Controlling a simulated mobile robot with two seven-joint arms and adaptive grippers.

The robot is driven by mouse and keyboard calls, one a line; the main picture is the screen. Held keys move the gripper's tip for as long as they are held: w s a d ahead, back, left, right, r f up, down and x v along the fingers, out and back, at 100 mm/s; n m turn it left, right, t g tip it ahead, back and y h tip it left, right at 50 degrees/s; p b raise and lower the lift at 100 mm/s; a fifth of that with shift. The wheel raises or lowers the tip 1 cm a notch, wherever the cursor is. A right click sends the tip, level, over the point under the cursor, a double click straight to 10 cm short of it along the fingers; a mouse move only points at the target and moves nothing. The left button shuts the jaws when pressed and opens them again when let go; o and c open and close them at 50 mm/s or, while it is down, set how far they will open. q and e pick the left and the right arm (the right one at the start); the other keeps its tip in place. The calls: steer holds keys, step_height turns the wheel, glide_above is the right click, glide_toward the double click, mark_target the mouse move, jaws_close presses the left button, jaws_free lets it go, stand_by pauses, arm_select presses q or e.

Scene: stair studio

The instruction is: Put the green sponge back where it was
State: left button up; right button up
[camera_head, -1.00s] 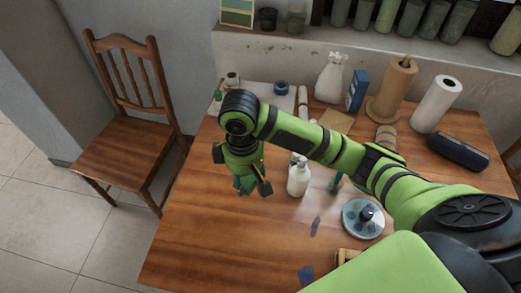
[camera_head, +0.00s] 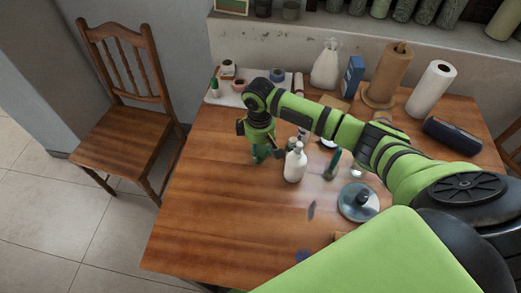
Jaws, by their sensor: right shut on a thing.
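My right gripper (camera_head: 264,154) is over the back left part of the wooden table, left of a white pump bottle. It is shut on a dark green piece, the green sponge (camera_head: 261,152), which shows only in part between the fingers. I cannot tell whether the sponge touches the table. My left gripper is not in view.
The white pump bottle (camera_head: 295,164) stands close right of the gripper. Behind are a pale mat (camera_head: 222,98) with tape rolls, a white bag (camera_head: 326,66) and a blue box (camera_head: 351,76). The table's front left (camera_head: 205,215) is clear.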

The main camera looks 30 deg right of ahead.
mark_target(260, 151)
steer(key=shift+f, duration=0.75)
steer(key=shift+f, duration=0.15)
steer(key=o, duration=1.1)
step_height(260, 151, up, 12)
steer(key=shift+w+a+r, duration=0.1)
steer(key=shift+r, duration=0.1)
